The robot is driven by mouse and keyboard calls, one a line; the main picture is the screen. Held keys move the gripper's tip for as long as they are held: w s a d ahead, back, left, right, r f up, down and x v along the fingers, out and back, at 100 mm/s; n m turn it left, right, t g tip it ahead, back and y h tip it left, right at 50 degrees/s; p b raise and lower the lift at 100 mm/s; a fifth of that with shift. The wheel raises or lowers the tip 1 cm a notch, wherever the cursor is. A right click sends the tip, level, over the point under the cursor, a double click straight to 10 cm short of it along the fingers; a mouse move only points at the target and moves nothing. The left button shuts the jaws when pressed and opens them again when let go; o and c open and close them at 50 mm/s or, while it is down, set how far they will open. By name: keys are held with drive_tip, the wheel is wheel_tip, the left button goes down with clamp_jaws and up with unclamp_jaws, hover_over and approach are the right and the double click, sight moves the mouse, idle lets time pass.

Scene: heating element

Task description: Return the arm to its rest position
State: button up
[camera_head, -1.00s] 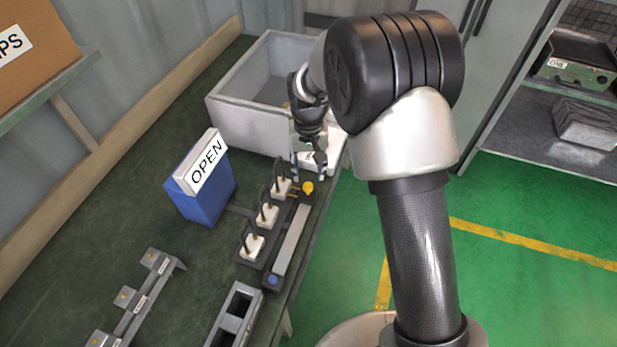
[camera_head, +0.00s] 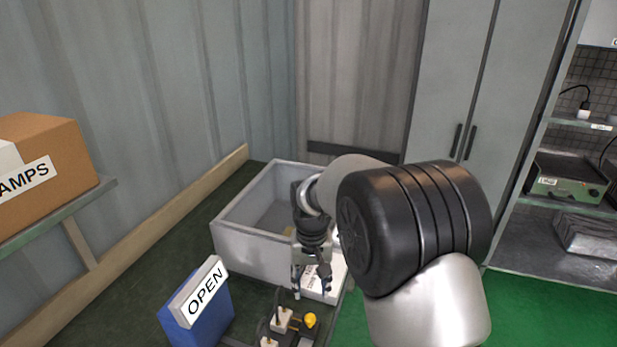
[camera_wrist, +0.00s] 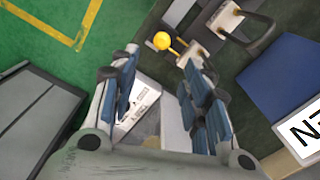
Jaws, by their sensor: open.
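My gripper (camera_head: 311,287) hangs pointing down above the green workbench (camera_head: 120,300), in front of the grey bin. In the wrist view my gripper (camera_wrist: 160,90) has its two blue-padded fingers spread apart with nothing between them. My arm reaches in from the right in the head view, its elbow bent and large in the foreground. Below the gripper is a dark fixture with white blocks (camera_head: 282,318) and a yellow knob (camera_head: 310,320); the knob also shows in the wrist view (camera_wrist: 162,41), apart from the fingers.
A grey bin (camera_head: 245,252) stands behind the gripper, with a white labelled box (camera_head: 328,281) beside it. A blue box marked OPEN (camera_head: 200,312) stands at left. A cardboard box (camera_head: 45,165) sits on a shelf. Cabinets (camera_head: 440,80) and shelving (camera_head: 555,260) stand at right.

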drive_tip(key=s+d+r+t, duration=0.1)
drive_tip(key=s+d+r, duration=0.3)
drive_tip(key=s+r, duration=0.25)
drive_tip(key=s+d+r+t, duration=0.1)
drive_tip(key=s+d+r, duration=0.35)
drive_tip(key=r, duration=0.35)
drive_tip(key=s+d+t, duration=0.1)
drive_tip(key=s+d, duration=0.1)
drive_tip(key=s, duration=0.7)
drive_tip(key=s+d+r+t, duration=0.1)
drive_tip(key=s+d, duration=0.1)
drive_tip(key=s, duration=0.7)
drive_tip(key=shift+d+r+m+t, duration=0.3)
